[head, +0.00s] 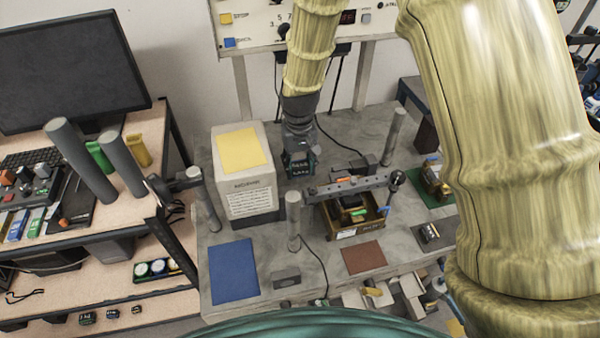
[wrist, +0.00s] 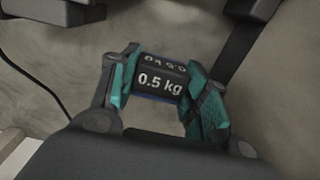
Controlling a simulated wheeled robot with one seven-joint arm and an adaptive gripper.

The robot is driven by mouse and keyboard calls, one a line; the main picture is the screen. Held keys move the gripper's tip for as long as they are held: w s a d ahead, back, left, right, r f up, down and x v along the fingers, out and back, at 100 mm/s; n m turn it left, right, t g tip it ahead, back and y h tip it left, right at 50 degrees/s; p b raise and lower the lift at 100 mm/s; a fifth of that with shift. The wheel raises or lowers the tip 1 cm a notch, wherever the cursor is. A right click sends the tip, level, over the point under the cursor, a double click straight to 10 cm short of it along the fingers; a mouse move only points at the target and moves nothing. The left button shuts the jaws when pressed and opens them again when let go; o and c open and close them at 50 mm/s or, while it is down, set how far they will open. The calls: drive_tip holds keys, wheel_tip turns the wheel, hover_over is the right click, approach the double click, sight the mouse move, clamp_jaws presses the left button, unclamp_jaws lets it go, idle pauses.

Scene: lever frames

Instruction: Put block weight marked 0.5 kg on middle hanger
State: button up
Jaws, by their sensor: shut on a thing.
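The block weight marked 0.5 kg (wrist: 160,85) is dark with white lettering. In the wrist view it is between the teal fingers of my gripper (wrist: 161,92), which is shut on it. In the head view my gripper (head: 299,164) points down above the grey table, right of the white box and just left of the beam's near end. A grey lever beam (head: 348,186) runs across the table. I cannot make out the middle hanger; small parts under the beam are too small or hidden to tell apart.
A white box with a yellow top (head: 249,190) stands close left of my gripper. Upright grey posts (head: 293,220) stand around the beam. A brown tray (head: 342,233) with coloured items is below it. A blue mat (head: 233,271) and a brown mat (head: 363,257) lie bare in front.

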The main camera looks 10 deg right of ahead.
sight(299, 183)
drive_tip(key=shift+f+p, duration=0.8)
drive_tip(key=shift+f, duration=1.35)
drive_tip(key=shift+f, duration=0.15)
drive_tip(key=o, duration=1.4)
drive_tip(key=shift+r, duration=0.2)
